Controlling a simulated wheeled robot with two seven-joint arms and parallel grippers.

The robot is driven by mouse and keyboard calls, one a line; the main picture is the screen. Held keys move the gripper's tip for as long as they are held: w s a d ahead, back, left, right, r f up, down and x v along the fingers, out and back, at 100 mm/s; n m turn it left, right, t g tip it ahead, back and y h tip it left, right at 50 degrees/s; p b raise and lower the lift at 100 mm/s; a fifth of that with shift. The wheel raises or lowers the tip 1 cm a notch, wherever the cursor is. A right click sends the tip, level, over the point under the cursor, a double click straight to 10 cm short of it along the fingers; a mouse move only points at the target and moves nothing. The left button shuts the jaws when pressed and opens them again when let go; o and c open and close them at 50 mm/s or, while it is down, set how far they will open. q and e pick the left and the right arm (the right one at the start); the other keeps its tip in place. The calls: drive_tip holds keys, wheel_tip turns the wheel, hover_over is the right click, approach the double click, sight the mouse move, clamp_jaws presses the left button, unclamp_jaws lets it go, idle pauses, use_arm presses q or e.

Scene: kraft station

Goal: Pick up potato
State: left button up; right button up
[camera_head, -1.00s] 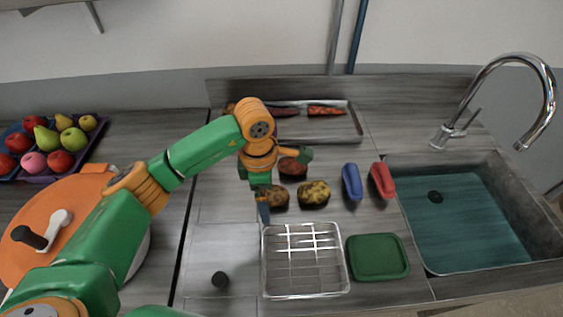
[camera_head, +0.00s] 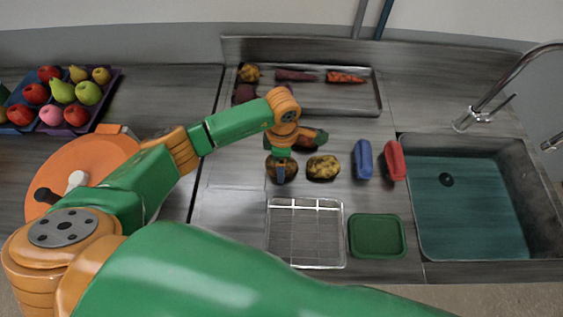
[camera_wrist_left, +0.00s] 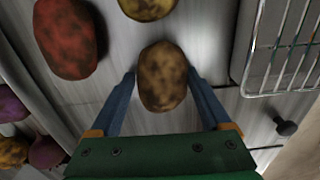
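A brown speckled potato (camera_wrist_left: 163,75) lies on the counter between the two blue fingers of my left gripper (camera_wrist_left: 161,88) in the left wrist view. The fingers are open, one on each side, with small gaps visible. In the head view my left gripper (camera_head: 282,177) is over this potato (camera_head: 271,166) and hides part of it. A yellowish speckled potato (camera_head: 323,168) lies just to the right. A reddish potato (camera_head: 306,143) lies behind, partly hidden by the gripper; it also shows in the left wrist view (camera_wrist_left: 68,38). My right gripper is not in view.
A wire basket (camera_head: 270,238) and a green lid-like tray (camera_head: 377,236) are in front. Blue (camera_head: 363,159) and red (camera_head: 395,160) objects stand right, before the sink (camera_head: 520,205). A metal tray (camera_head: 377,105) with vegetables is behind. An orange pot lid (camera_head: 55,165) is left.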

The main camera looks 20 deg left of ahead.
use_arm(q)
drive_tip(key=shift+s+r, duration=0.1)
drive_tip(key=shift+s, duration=0.1)
drive_tip(key=c, duration=0.7)
drive_tip(key=shift+c, duration=1.3)
drive_tip(key=shift+w, duration=0.1)
